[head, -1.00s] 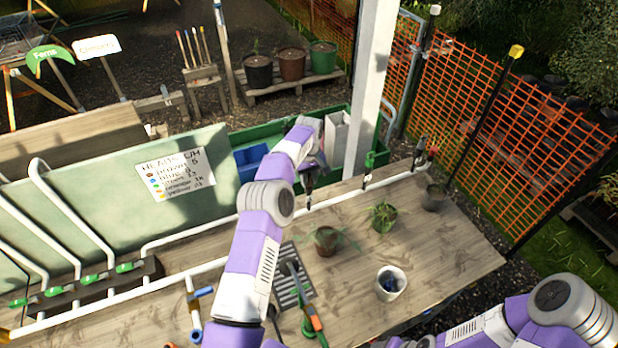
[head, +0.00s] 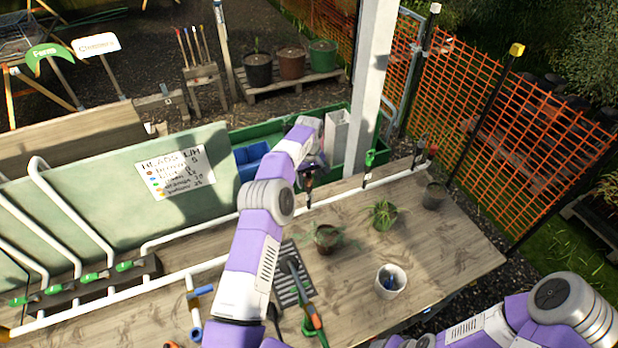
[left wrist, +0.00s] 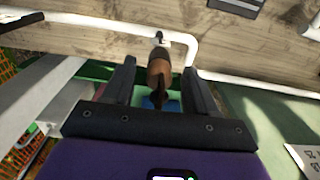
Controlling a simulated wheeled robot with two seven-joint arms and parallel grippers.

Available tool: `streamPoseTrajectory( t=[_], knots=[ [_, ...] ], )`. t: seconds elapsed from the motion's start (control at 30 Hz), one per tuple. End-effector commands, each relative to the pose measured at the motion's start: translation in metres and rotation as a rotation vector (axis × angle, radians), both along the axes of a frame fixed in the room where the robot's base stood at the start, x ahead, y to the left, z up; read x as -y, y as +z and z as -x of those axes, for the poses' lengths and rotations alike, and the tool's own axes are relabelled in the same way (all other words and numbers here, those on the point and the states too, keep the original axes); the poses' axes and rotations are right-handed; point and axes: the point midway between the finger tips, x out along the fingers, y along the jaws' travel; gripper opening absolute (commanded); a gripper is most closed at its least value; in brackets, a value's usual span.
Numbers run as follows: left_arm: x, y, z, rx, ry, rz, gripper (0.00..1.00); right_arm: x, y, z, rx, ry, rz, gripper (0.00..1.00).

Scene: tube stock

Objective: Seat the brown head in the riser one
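The brown head (head: 308,184) stands at the top of a riser on the white pipe at the back of the bench. It also shows in the left wrist view (left wrist: 158,75), in line with the riser's dark stem (left wrist: 158,38). How deep it sits in the riser cannot be told. My left gripper (head: 312,164) is just above and around it. In the left wrist view its two dark fingers are apart, with a gap on each side of the brown head. My right arm shows at the lower right; its gripper is out of view.
Other risers with a green head (head: 370,158) and a red head (head: 433,151) stand to the right along the pipe (head: 340,193). Potted plants (head: 326,238), a white pot (head: 390,281) and tools lie in front. A blue bin (head: 251,160) sits behind the bench.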

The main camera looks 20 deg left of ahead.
Motion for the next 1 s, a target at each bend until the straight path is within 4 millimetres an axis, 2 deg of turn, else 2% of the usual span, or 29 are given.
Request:
streamPoseTrajectory(
  t=[0.17,0.27,0.6,0.7,1.0],
  knots=[
    [0.0,0.002,0.0,0.001,0.0,0.0,0.57,0.0,0.0,0.0,0.0,0.0,0.0,0.57],
    [0.0,0.009,-0.001,0.004,0.0,-0.002,0.57,0.0,-0.001,0.0,0.0,0.0,0.0,0.57],
    [0.0,0.064,-0.001,0.003,0.0,-0.001,0.57,0.0,0.001,0.0,0.0,0.0,0.0,0.57],
    [0.0,0.073,0.0,0.002,0.0,-0.001,0.57,0.0,0.002,0.0,0.0,0.0,0.0,0.57],
    [0.0,0.076,0.0,0.0,0.0,0.0,0.57,0.0,0.002,0.0,0.001,0.0,0.0,0.57]
  ],
)
